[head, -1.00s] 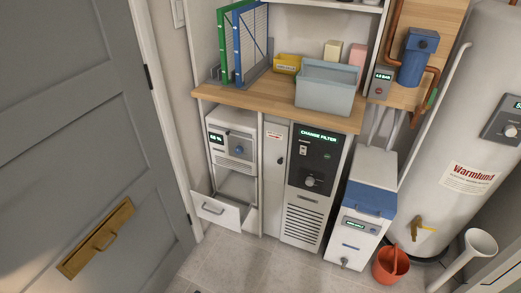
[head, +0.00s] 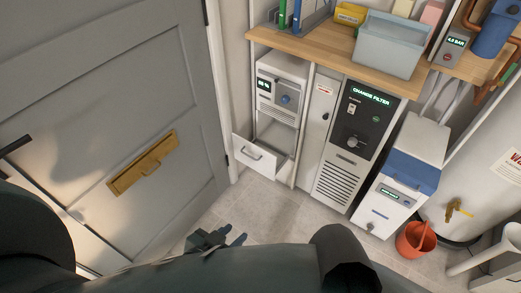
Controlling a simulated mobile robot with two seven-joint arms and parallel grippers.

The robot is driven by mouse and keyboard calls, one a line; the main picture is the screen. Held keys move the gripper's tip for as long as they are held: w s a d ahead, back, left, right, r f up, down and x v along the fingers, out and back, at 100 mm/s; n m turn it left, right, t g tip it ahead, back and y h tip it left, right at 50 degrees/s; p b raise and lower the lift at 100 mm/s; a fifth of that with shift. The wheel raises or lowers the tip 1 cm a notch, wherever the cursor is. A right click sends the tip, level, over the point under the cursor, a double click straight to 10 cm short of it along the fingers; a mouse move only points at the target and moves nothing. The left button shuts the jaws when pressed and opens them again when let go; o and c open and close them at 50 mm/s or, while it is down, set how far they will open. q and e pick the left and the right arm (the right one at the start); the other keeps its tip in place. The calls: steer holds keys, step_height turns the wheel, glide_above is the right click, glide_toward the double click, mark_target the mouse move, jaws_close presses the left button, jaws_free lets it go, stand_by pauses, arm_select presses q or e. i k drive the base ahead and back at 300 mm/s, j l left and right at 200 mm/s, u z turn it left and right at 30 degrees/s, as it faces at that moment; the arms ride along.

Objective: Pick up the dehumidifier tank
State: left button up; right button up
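The dehumidifier (head: 281,88) is a white unit with a small green-lit display and a blue knob, under the wooden counter. Its tank (head: 254,155) is a white drawer-like box with a handle on its front. It sits pulled out and tilted forward at the bottom of the dehumidifier. My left gripper (head: 236,234) is low over the floor in front of the tank, apart from it. Its fingers look spread and empty. My dark arm links cover the bottom of the head view. My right gripper is not in view.
A grey door (head: 100,100) with a brass plate stands on the left. Right of the dehumidifier are a dark-fronted unit (head: 352,140) reading CHANGE FILTER, a white unit with a blue lid (head: 412,172), and an orange bucket (head: 416,240). The tiled floor (head: 290,215) before them is clear.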

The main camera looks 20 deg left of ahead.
mark_target(390, 44)
steer(key=i+l, duration=0.1)
steer(key=l, duration=0.3)
steer(key=i+l, duration=0.1)
steer(key=l, duration=0.3)
steer(key=i+l, duration=0.1)
steer(key=l, duration=0.25)
steer(key=i+l, duration=0.1)
steer(key=l, duration=0.3)
